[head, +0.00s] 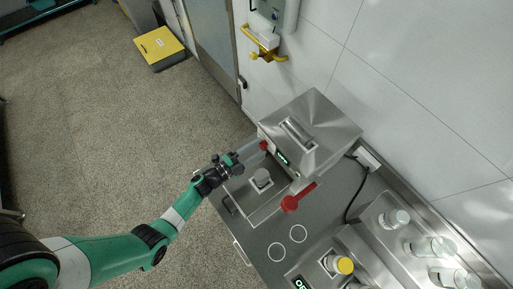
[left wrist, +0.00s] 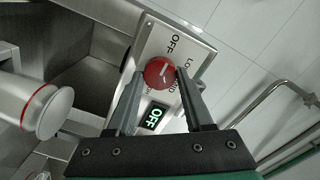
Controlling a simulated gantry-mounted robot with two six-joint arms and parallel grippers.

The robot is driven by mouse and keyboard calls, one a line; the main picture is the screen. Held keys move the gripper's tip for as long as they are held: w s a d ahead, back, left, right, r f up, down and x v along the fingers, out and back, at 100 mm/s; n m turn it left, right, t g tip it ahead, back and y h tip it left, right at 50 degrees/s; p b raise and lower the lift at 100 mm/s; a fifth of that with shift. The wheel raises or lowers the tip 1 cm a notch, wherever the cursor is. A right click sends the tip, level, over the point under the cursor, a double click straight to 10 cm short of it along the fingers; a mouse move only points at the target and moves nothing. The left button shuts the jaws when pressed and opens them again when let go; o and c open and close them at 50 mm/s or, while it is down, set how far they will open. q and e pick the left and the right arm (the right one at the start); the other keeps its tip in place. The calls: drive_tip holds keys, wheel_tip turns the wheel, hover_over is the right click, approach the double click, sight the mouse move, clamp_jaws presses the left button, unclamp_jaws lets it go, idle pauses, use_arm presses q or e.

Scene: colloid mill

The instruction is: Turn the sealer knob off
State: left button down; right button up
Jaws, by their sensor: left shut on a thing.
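The sealer is a steel box (head: 312,130) against the wall, with a small display (head: 282,157) on its front. Its round red knob (head: 263,145) sits beside the display, just past my left gripper (head: 250,152). In the left wrist view the knob (left wrist: 159,73) lies between the two fingers of my left gripper (left wrist: 161,76), which is shut on it. A short white mark shows on the knob. The panel (left wrist: 181,46) around it has printed labels, including OFF, partly hidden by the fingers. A lit green display (left wrist: 154,116) below reads OFF. My right gripper is not in view.
A pale cylinder with a red ring (left wrist: 39,108) is close on the left in the wrist view.

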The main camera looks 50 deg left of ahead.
use_arm(q)
drive_tip(key=shift+c, duration=1.4)
unclamp_jaws()
drive_tip(key=shift+s, duration=0.1)
drive_tip(key=shift+s+a, duration=0.1)
drive_tip(key=shift+s, duration=0.3)
drive_tip(key=s+p, duration=0.1)
drive_tip(key=s, duration=0.9)
drive_tip(key=shift+s+a+p, duration=0.3)
drive_tip(key=shift+a, duration=0.05)
